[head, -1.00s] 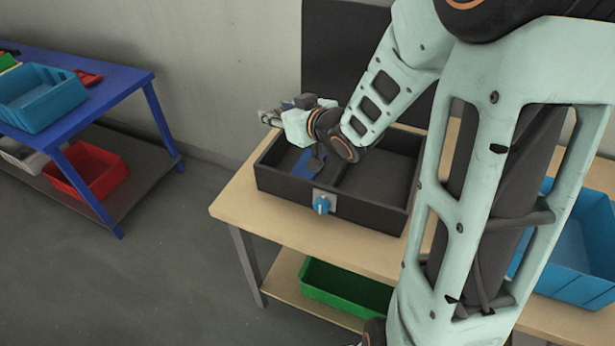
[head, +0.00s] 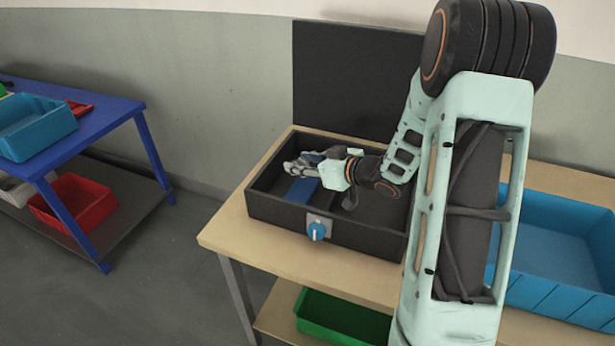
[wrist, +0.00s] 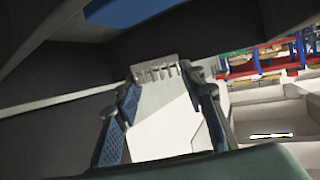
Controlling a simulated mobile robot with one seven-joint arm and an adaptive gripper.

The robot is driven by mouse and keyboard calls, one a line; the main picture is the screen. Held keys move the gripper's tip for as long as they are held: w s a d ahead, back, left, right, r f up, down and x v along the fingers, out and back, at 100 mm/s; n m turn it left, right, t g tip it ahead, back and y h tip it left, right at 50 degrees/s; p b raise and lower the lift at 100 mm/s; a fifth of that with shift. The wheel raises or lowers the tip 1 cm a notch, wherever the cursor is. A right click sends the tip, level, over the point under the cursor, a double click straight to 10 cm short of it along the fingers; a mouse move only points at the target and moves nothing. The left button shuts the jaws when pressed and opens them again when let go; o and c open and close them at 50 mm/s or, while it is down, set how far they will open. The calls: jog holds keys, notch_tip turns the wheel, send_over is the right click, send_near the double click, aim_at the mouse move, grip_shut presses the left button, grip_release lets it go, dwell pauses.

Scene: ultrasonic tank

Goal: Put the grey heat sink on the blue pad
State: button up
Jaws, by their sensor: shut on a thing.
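My gripper (head: 303,164) is inside the black tank (head: 322,227), held low over its left part. In the wrist view its two blue-lined fingers (wrist: 160,115) are closed on the sides of the light grey heat sink (wrist: 158,80), whose short fins show at the far end. In the head view the heat sink is too small and covered to make out clearly. The blue pad (head: 300,190) lies on the tank floor, just below and in front of the gripper. A blue patch of it also shows at the top of the wrist view (wrist: 130,9).
A large blue bin (head: 555,250) is at the right, a green bin (head: 340,318) below. A dark panel (head: 350,80) stands behind.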

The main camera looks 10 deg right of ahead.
aim_at(308, 183)
jog(key=shift+w+d+f, duration=0.2)
jog(key=shift+d+f, duration=0.25)
jog(key=shift+f, duration=0.1)
jog(key=shift+w+d+f, duration=0.2)
jog(key=shift+d+f, duration=0.2)
jog(key=shift+f, duration=0.15)
jog(key=shift+w+f+b, duration=0.1)
jog(key=shift+f+b, duration=0.25)
jog(key=shift+f, duration=1.2)
jog(key=shift+f, duration=0.2)
jog(key=o, duration=1.2)
jog(key=shift+c, duration=0.2)
jog(key=shift+r, duration=0.1)
jog(key=shift+s+d+r, duration=0.2)
jog(key=v, duration=0.7)
jog(key=shift+p, duration=0.35)
